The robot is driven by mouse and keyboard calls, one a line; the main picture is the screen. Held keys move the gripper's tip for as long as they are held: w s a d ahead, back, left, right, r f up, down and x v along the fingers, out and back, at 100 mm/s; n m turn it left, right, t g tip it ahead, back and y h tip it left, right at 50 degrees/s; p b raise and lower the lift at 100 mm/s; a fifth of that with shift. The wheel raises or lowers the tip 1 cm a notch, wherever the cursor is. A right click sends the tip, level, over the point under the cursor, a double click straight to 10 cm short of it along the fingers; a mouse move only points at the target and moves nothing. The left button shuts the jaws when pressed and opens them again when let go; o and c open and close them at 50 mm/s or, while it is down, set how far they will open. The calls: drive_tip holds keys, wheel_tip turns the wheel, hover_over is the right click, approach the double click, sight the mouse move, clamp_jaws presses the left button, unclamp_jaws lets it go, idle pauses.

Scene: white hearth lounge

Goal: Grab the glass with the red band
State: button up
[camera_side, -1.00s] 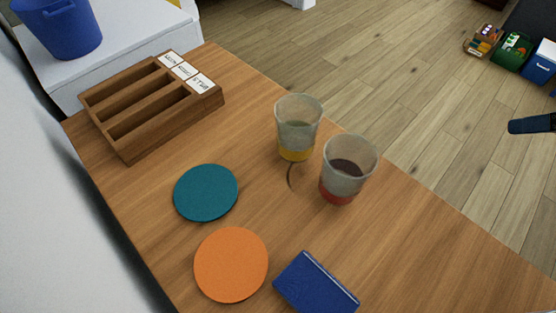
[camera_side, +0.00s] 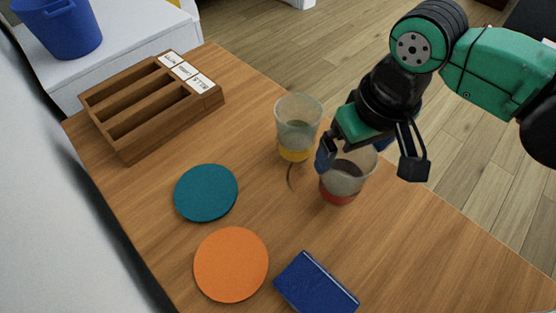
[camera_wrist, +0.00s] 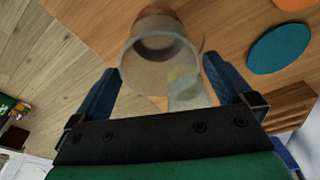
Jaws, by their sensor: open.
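The glass with the red band (camera_side: 338,194) stands upright on the wooden table, with dark liquid in it. The glass with the yellow band (camera_side: 296,136) stands just left of and behind it. My gripper (camera_side: 368,163) is open above the red-banded glass, and one finger hides part of its rim. In the wrist view the red-banded glass (camera_wrist: 160,52) lies ahead, between and just beyond the two blue fingertips (camera_wrist: 158,72). The yellow-banded glass (camera_wrist: 186,88) shows partly behind it, close to the right finger.
A teal disc (camera_side: 206,192), an orange disc (camera_side: 231,265) and a blue book-like box (camera_side: 316,284) lie on the table (camera_side: 400,245). A wooden slotted rack (camera_side: 128,150) with labels stands at the back left. The front right tabletop is clear.

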sight(347, 161)
drive_tip(key=shift+w+f, duration=0.15)
drive_tip(key=shift+f, duration=0.8)
drive_tip(key=shift+w+f, duration=0.15)
drive_tip(key=shift+f, duration=0.8)
drive_tip(key=c, duration=1.2)
drive_tip(key=shift+r, duration=0.1)
